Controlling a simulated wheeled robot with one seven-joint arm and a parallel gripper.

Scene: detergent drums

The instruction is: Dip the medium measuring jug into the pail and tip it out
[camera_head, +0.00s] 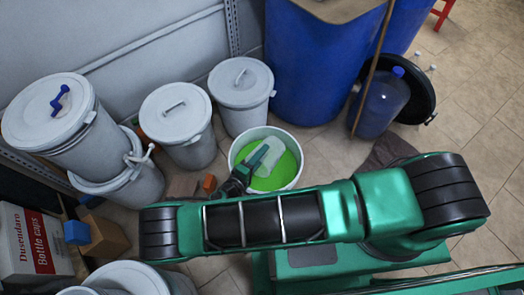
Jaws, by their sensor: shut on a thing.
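A white pail (293,142) holding bright green liquid (278,178) stands on the tiled floor near the middle of the view. My gripper (243,171) reaches over the pail's left front rim and is shut on a pale, translucent measuring jug (266,157). The jug is inside the pail's outline, over or partly in the green liquid; I cannot tell how deep it sits. It looks tilted. My fingers and the jug's handle are small and partly hidden by the wrist. My green and black arm spans the front of the view.
Lidded grey drums (241,85) stand behind and left of the pail. A large blue barrel (316,60) is behind it, with a dark blue bottle (381,103) to the right. A cardboard box (30,243) is at front left. Bare tiles (480,120) lie at right.

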